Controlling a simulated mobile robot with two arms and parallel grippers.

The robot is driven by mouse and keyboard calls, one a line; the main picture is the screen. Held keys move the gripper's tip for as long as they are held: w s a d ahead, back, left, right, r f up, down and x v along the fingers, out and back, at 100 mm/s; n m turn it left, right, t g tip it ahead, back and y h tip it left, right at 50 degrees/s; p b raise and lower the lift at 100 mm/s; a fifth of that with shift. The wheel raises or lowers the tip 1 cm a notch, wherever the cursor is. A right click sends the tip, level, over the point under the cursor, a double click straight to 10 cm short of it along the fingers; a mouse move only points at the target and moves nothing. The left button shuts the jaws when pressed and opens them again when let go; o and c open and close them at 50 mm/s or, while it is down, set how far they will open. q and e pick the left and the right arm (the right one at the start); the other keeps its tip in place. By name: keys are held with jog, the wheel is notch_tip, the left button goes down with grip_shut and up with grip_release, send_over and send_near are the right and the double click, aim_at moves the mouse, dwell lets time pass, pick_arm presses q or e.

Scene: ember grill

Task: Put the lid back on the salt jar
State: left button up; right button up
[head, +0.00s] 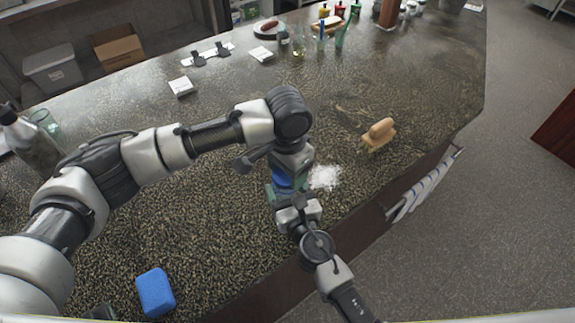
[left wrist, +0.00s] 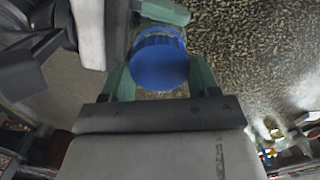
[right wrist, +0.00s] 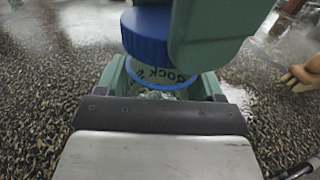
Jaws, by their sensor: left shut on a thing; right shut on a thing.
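The blue lid (left wrist: 158,62) is between the green fingers of my left gripper (left wrist: 160,75), which is shut on it. It also shows at the top of the right wrist view (right wrist: 146,36). The salt jar (right wrist: 153,76), a clear jar with dark lettering, is between the green fingers of my right gripper (right wrist: 160,85), which is shut on it. The lid is right over the jar's top, slightly to the left in the right wrist view; whether it touches cannot be told. In the head view my left gripper (head: 288,182) is above my right gripper (head: 298,212), hiding most of the jar.
White spilled grains (head: 325,177) lie on the dark speckled counter (head: 200,235) beside the grippers. A blue sponge (head: 155,291) lies at the near left. The counter's edge runs close beside my right arm.

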pick_arm(q)
jog(key=shift+f, duration=0.5)
dwell(0.5)
